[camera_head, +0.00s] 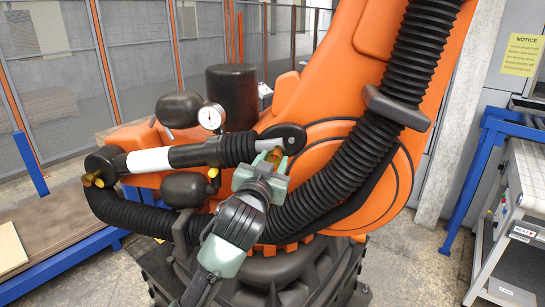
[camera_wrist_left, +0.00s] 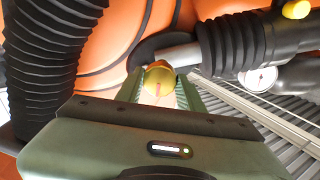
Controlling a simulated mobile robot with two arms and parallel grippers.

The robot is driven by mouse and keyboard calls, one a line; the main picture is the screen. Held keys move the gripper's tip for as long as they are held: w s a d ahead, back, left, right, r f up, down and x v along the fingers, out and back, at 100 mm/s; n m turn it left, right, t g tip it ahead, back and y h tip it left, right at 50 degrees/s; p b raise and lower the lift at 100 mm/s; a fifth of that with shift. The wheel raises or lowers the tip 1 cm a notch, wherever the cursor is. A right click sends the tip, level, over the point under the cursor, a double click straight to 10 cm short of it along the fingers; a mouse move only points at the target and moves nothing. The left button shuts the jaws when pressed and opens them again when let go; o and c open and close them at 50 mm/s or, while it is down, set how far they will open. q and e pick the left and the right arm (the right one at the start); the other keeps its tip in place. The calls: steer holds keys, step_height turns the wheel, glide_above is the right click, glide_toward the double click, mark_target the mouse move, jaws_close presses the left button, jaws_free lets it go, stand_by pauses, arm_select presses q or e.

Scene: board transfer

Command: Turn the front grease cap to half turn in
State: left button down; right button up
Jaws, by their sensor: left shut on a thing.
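The front grease cap (camera_head: 276,153) is a small yellow cap at the end of the black-and-silver cylinder on the orange robot arm. In the left wrist view the yellow cap (camera_wrist_left: 160,77) sits between the green fingers and bears a red mark. My left gripper (camera_head: 269,160) is shut on the cap, with a finger on each side of it. The fingers partly hide the cap in the head view. In the left wrist view my left gripper (camera_wrist_left: 160,90) reaches up from the bottom. My right gripper is not in view.
The orange arm (camera_head: 341,75) stands close behind, with a thick black ribbed hose (camera_head: 415,65) beside my gripper. A conveyor (camera_head: 520,190) stands at the right; mesh fencing is behind.

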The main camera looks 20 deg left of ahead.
arm_select(q)
steer(key=m+p, duration=0.3)
steer(key=shift+r+m, duration=0.25)
steer(key=shift+m, duration=0.05)
steer(key=m+p, duration=0.3)
steer(key=m, duration=0.1)
steer(key=shift+d+p, duration=0.1)
steer(key=shift+p, duration=0.3)
steer(key=m+p, duration=0.2)
steer(key=m, duration=0.1)
steer(key=shift+f+y, duration=0.1)
steer(key=shift+y, duration=0.2)
steer(key=m+p, duration=0.1)
steer(key=m, duration=0.1)
steer(key=shift+f+m, duration=0.1)
steer(key=shift+m, duration=0.2)
steer(key=m, duration=0.4)
steer(key=shift+f+g+y, duration=0.15)
steer(key=shift+g+y, duration=0.15)
steer(key=m, duration=1.5)
steer(key=shift+f+y, duration=0.3)
steer(key=shift+y, duration=0.1)
